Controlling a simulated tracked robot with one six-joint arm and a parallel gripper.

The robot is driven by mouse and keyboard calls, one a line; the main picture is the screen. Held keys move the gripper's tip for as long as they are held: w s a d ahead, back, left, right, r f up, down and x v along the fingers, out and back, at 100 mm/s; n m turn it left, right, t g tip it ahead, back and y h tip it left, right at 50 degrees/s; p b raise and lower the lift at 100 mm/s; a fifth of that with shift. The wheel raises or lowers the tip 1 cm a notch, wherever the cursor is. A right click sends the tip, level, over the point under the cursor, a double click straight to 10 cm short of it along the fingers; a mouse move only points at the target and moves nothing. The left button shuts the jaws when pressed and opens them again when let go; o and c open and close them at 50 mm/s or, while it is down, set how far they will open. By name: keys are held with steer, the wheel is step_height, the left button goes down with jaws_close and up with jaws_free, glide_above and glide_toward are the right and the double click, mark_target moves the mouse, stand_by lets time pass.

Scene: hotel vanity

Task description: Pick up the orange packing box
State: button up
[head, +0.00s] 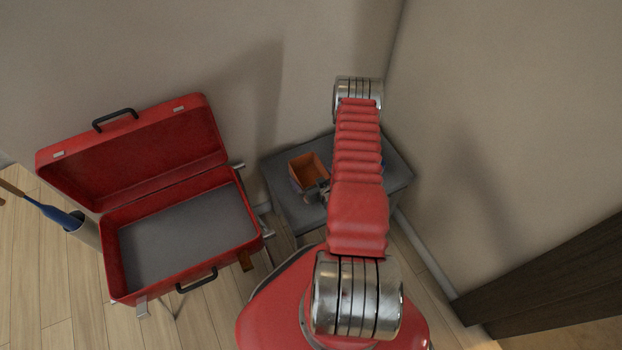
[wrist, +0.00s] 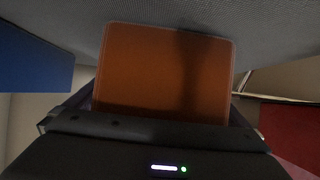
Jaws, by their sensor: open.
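The orange packing box (head: 306,172) is a small open-topped box on the grey-topped stand (head: 285,205) in the corner. In the wrist view the orange box (wrist: 165,65) fills the middle, close in front of my gripper. My gripper (head: 319,190) shows only in part in the head view, at the box's near right side, with my red arm covering the rest. In the wrist view the dark jaws of my gripper (wrist: 160,108) are open, one to either side of the box's lower part. Whether they touch it cannot be told.
An open red suitcase (head: 185,240) with an empty grey inside stands on a rack to the left. A blue object (wrist: 35,60) shows at the wrist view's left edge. Walls (head: 490,110) close in behind and to the right of the stand.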

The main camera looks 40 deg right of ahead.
steer(key=shift+c, duration=0.6)
steer(key=c, duration=0.8)
